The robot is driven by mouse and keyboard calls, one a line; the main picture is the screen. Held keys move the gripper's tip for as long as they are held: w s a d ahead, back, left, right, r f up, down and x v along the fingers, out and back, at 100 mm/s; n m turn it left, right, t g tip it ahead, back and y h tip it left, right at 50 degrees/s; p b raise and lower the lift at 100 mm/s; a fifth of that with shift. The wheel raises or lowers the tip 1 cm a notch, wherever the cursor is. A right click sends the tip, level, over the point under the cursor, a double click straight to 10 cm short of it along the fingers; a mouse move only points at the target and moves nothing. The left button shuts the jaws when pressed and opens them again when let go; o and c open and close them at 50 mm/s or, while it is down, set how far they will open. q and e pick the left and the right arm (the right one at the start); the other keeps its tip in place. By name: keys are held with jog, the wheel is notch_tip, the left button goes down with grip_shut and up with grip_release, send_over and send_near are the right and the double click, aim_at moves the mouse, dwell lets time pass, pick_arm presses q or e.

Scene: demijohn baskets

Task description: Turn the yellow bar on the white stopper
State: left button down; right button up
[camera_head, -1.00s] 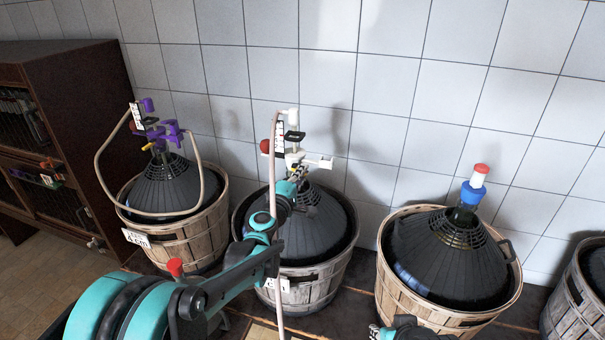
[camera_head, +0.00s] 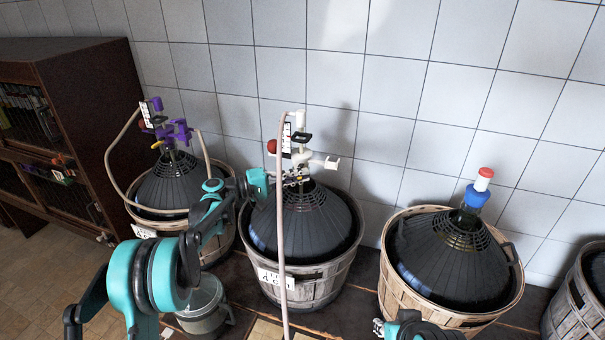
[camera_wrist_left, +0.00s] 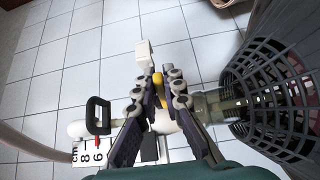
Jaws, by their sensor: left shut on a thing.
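The white stopper (camera_head: 299,157) stands on the neck of the middle demijohn (camera_head: 308,222), with a white side branch pointing right. My left gripper (camera_head: 294,179) reaches it from the left, just above the dark cone. In the left wrist view, the yellow bar (camera_wrist_left: 158,84) sits between the fingertips of my left gripper (camera_wrist_left: 159,92), which are shut on it. The fingers hide part of the bar. The white stopper body (camera_wrist_left: 165,122) passes behind the fingers.
A beige hose (camera_head: 281,220) hangs in front of the middle basket. A demijohn with a purple stopper (camera_head: 172,132) stands left; one with a blue and red stopper (camera_head: 475,190) stands right. A glass jar (camera_head: 203,303) stands in front. A tiled wall is behind.

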pick_arm(q)
jog(key=shift+w+a+m+g+h+p, duration=0.1)
jog(key=shift+a+m+g+h+p, duration=0.1)
jog(key=shift+m+g, duration=0.5)
jog(key=shift+s+a+m+g+h+p, duration=0.1)
jog(key=shift+m+g+h+p, duration=0.2)
jog(key=shift+g, duration=0.6)
jog(key=shift+w+a+m+g+h+p, duration=0.1)
jog(key=shift+a+m+g+p, duration=0.05)
jog(key=shift+m+g, duration=0.55)
jog(key=shift+g, duration=0.3)
jog(key=c, duration=1.6)
grip_release()
jog(key=a, duration=1.2)
jog(key=shift+s, duration=0.35)
